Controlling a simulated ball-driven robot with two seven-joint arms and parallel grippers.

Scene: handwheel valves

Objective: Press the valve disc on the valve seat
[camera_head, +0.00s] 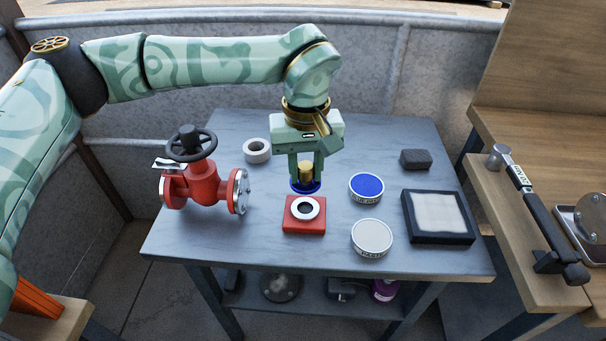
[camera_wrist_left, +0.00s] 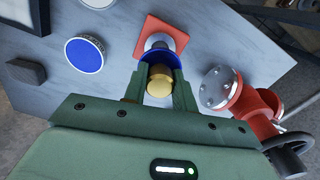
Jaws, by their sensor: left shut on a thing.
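The valve disc (camera_head: 305,186) has a brass stem and a blue underside. My left gripper (camera_head: 305,172) is shut on its brass stem and holds it upright above the table. In the left wrist view the brass stem (camera_wrist_left: 160,80) sits between the fingers, with the blue rim beyond. The valve seat (camera_head: 305,209) is a pale ring with a dark centre on a red square block (camera_head: 304,228). The disc appears just above and behind the seat, apart from it in the head view. In the wrist view the disc hides part of the seat. My right gripper is not in view.
A red handwheel valve (camera_head: 203,184) stands left of the block. A white tape roll (camera_head: 256,151), a blue-filled tin (camera_head: 366,188), a grey-filled tin (camera_head: 372,237), a dark sponge-like block (camera_head: 415,159) and a black-framed tray (camera_head: 408,220) are on the table. The front edge is clear.

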